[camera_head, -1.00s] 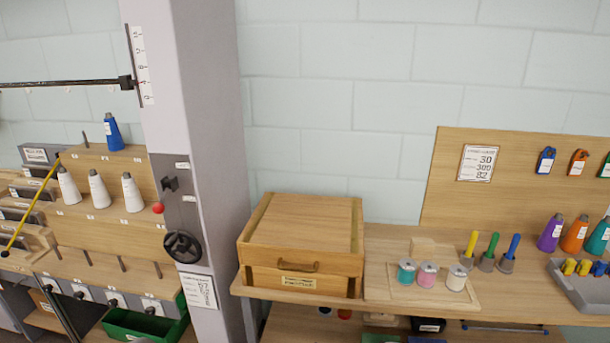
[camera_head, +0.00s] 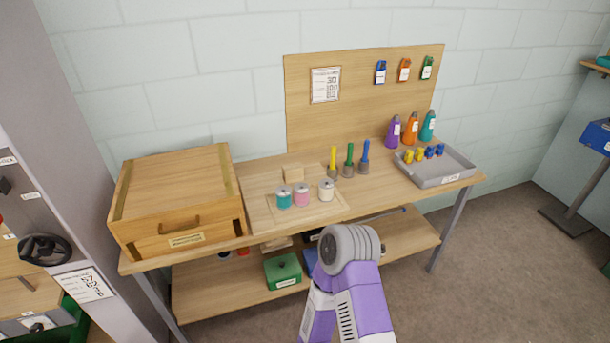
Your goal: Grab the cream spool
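The cream spool (camera_head: 326,190) stands upright on a thin wooden board (camera_head: 338,208) on the workbench. It is the rightmost of three spools. A pink spool (camera_head: 301,194) and a teal spool (camera_head: 283,198) stand to its left. One of my arms, purple and white with a grey rounded joint, reaches up from the bottom of the view, in front of the bench. No gripper fingers show on it, and neither of my grippers is in view.
A wooden box (camera_head: 178,197) stands left of the spools. Yellow, green and blue-handled tools (camera_head: 349,160) stand behind them to the right. A grey tray (camera_head: 440,173) and several coloured bottles (camera_head: 411,130) are farther right. The lower shelf holds a green box (camera_head: 283,270).

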